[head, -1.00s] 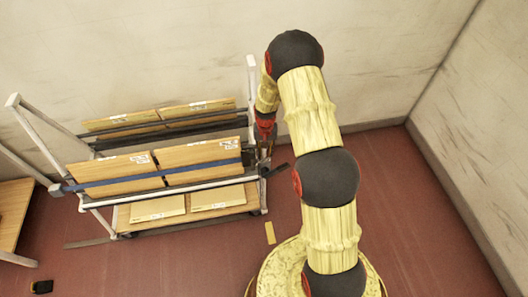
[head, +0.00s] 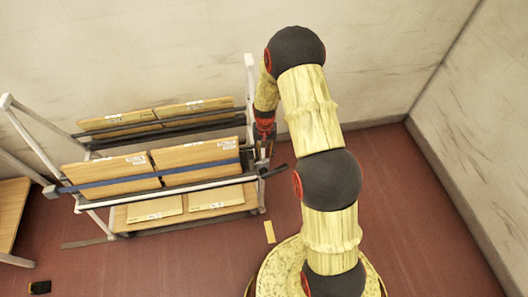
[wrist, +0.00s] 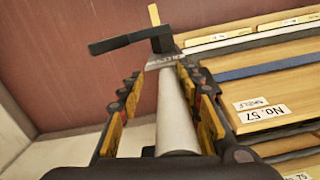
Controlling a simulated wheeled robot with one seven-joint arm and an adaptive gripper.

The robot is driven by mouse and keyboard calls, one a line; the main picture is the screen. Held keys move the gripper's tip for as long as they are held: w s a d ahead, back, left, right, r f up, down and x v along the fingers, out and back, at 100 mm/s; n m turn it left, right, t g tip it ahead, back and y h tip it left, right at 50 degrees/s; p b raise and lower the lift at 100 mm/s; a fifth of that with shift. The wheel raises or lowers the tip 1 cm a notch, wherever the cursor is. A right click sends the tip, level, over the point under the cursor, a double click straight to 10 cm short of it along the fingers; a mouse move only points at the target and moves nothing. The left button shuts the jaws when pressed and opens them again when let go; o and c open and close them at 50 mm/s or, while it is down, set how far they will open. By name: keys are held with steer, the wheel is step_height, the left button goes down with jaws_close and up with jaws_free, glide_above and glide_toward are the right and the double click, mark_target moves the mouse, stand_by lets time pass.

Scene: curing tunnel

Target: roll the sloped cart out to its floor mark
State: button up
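The sloped cart (head: 205,181) stands at the left in the head view, near the back wall. It has a pale tube frame and tilted shelves of wooden boards, with a blue strap along the front. My gripper (head: 264,145) is at the cart's right end, by its upright post (head: 250,85). In the wrist view the fingers (wrist: 160,85) stand on either side of a pale tube (wrist: 172,115), with a gap showing on the left. A black lever (wrist: 130,42) is beyond the fingertips. A small yellow floor mark (head: 269,232) lies in front of the cart's right end.
A wooden table (head: 12,215) is at the left edge, with a small black object (head: 40,287) on the floor nearby. A dark strip (head: 85,243) lies on the floor by the cart's lower left. Walls close in behind and right. Red floor at right is clear.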

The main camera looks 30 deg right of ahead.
steer(key=w+r, duration=0.4)
steer(key=r, duration=0.2)
steer(key=shift+t, duration=0.3)
steer(key=s+r, duration=0.1)
steer(key=r, duration=0.1)
steer(key=s+r, duration=0.3)
steer(key=r, duration=0.1)
steer(key=shift+s+a, duration=0.2)
steer(key=shift+a, duration=0.1)
steer(key=shift+w+d+f, duration=0.1)
steer(key=shift+w+d, duration=0.2)
steer(key=s+a+r+n+t+b, duration=0.1)
steer(key=s+a+r, duration=0.25)
steer(key=r, duration=0.35)
steer(key=s+a+r+n+t+b, duration=0.15)
steer(key=s+r, duration=0.25)
steer(key=r, duration=0.4)
steer(key=s+a+r+t, duration=0.1)
steer(key=s+a+r, duration=0.25)
steer(key=r, duration=0.35)
steer(key=s+a+r+n+t+b, duration=0.1)
steer(key=s+a+r, duration=0.1)
steer(key=s, duration=0.7)
steer(key=s+a+r+n+t+b, duration=0.1)
steer(key=s+a+r+n, duration=0.1)
steer(key=s, duration=0.7)
steer(key=shift+a+r, duration=0.45)
steer(key=shift+r, duration=0.45)
